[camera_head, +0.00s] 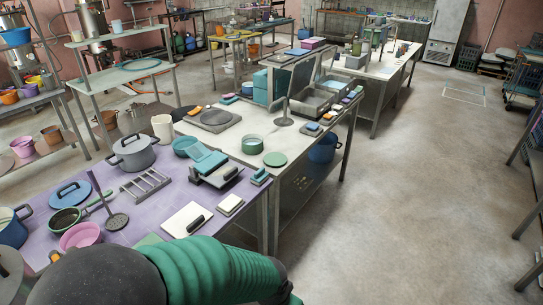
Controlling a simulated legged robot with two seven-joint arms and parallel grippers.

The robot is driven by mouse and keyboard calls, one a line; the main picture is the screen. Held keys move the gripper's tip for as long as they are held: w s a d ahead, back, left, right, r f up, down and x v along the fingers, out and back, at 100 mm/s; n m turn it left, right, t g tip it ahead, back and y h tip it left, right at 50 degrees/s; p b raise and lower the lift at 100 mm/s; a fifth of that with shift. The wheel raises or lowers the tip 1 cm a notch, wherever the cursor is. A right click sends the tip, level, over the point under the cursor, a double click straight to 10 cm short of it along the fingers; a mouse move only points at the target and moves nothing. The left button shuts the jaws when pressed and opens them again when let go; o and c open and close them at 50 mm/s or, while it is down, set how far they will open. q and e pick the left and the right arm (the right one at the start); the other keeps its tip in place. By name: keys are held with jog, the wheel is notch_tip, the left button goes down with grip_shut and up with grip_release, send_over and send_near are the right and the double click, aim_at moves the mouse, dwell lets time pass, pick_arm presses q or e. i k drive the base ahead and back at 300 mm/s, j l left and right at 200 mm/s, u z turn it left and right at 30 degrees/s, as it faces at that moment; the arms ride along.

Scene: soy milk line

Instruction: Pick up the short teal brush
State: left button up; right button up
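I cannot pick out the short teal brush for certain. A small teal block-like thing (260,177) lies near the right edge of the purple-topped table (150,205); it is too small to tell whether it is a brush. A larger teal piece (206,161) rests tilted on a grey device left of it. More small teal and blue pieces (230,99) lie farther back on the white-topped table (262,125). Neither of my grippers shows in this view.
A grey lidded pot (133,152), a wire rack (146,184), a pink bowl (80,236), a blue pot (12,228) and a white board (187,220) crowd the purple top. A blue bucket (323,149) is under the white table's right end. The floor (430,190) at right is open.

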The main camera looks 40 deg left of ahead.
aim_at(260, 175)
jog(key=i+u, duration=0.1)
jog(key=i, duration=0.45)
jog(key=i+l+u, duration=0.1)
jog(key=i, duration=0.45)
jog(key=i+l+u, duration=0.15)
jog(key=i, duration=0.4)
